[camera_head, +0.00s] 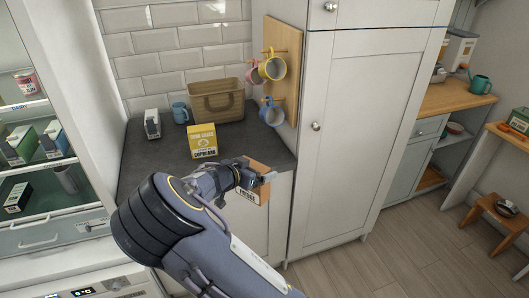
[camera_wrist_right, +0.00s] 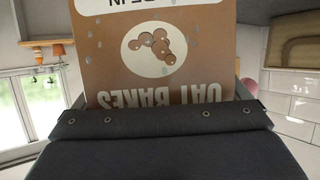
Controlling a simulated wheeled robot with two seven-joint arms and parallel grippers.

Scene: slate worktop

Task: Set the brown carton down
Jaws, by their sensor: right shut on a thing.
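The brown carton (camera_head: 259,167) is in my right gripper (camera_head: 262,179), near the front right edge of the slate worktop (camera_head: 150,165). In the head view my gripper and wrist cover part of it. In the right wrist view the carton (camera_wrist_right: 155,50) fills the middle, its "OAT BAKES" lettering and pale oval picture upside down. The dark gripper body (camera_wrist_right: 160,125) spans the bottom of that view. I cannot tell whether the carton touches the worktop. My left gripper is not in view.
A yellow carton (camera_head: 202,141) stands just behind on the worktop. A brown basket (camera_head: 217,107), a blue mug (camera_head: 180,113) and a white-and-dark box (camera_head: 152,124) stand further back. Mugs hang on a wooden board (camera_head: 287,75). A tall white cupboard (camera_head: 365,120) bounds the right side.

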